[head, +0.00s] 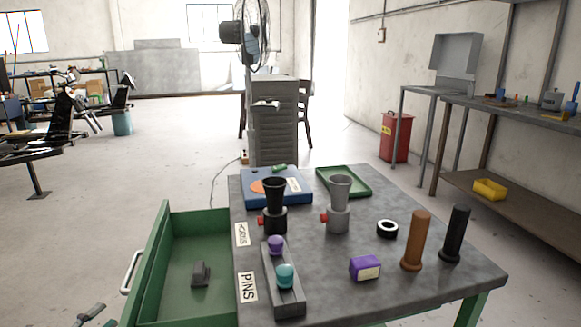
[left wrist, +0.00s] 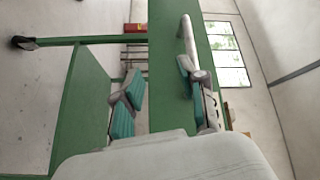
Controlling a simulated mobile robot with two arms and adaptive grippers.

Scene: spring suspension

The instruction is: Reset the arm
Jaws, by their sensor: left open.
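My left gripper (head: 90,314) shows only in part at the lower left edge of the head view, left of the open green drawer (head: 159,265). In the left wrist view my left gripper (left wrist: 160,88) has its two teal-padded fingers apart, with nothing between them. The drawer's pale handle (head: 132,271) is on the drawer's left side. It also shows in the left wrist view as a pale bar handle (left wrist: 186,35), running behind the right-hand finger. I cannot tell whether they touch. My right gripper is not in view.
The workbench (head: 408,281) carries a black cup piece (head: 275,196), a grey cup piece (head: 339,196), a rack (head: 290,300) with purple and teal knobs, a purple block (head: 364,267), and brown and black pins. A grey block (head: 200,273) lies in the drawer. Floor left of it is clear.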

